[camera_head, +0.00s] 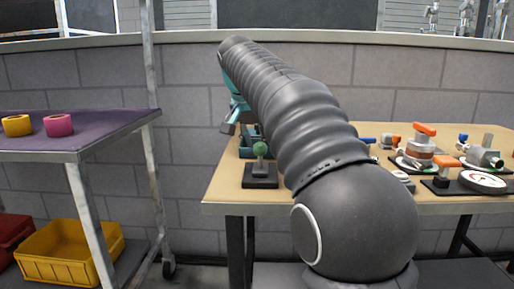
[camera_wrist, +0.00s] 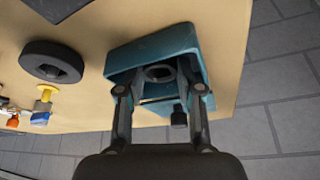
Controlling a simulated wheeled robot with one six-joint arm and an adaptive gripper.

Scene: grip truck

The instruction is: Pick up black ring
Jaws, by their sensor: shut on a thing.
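A thick black ring (camera_wrist: 54,62) lies flat on the tan table at the left of the wrist view, apart from my gripper. My gripper (camera_wrist: 160,90) has its two fingers spread wide over a teal vise-like object (camera_wrist: 148,46) and appears to bear on its sides. A small dark ring-shaped part (camera_wrist: 160,73) shows inside the teal object, between the fingers; I cannot tell whether it is loose. In the head view my arm hides most of this area. A teal object (camera_head: 246,148) shows beside the arm there.
Several valves and a gauge (camera_head: 483,180) stand at the right.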

